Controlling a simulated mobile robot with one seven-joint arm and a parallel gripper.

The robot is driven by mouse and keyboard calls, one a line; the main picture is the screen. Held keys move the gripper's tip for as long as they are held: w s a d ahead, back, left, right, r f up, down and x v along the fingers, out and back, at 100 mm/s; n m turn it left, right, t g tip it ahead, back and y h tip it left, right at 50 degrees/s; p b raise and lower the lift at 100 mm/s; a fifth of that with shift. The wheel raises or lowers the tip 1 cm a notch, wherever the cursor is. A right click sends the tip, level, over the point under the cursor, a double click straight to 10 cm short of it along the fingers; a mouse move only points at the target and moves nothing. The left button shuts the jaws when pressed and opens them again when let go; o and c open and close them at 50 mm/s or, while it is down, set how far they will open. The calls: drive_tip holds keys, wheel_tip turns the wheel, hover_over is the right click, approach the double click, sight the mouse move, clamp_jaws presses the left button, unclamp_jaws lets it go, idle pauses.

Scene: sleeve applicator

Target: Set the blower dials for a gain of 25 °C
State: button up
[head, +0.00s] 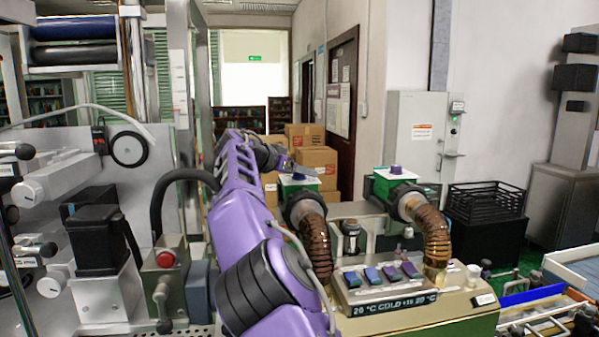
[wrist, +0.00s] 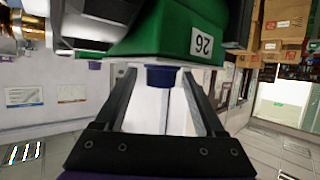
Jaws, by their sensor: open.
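Two blowers with brown ribbed hoses stand in the head view, a left one with a green box (head: 313,184) and a right one with a green box (head: 381,187). The right box bears a blue-purple dial (head: 396,169) on top. In the wrist view, a green box (wrist: 165,32) with a number label, seemingly 26, bears a dark blue dial (wrist: 161,76). My gripper (wrist: 160,75) is open, its fingertips on either side of that dial; contact cannot be told. A console display (head: 395,303) reads "20 °C COLD", the middle digits unclear.
Several blue and purple rocker switches (head: 380,274) sit on the console below the hoses. A machine with a red button (head: 165,259) stands at the left. A grey cabinet (head: 418,135), black crate (head: 487,199) and cardboard boxes (head: 316,163) stand behind.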

drive_tip(key=shift+s+a+r, duration=0.1)
drive_tip(key=b+v, duration=0.1)
drive_tip(key=v, duration=1.6)
drive_tip(key=shift+s, duration=0.1)
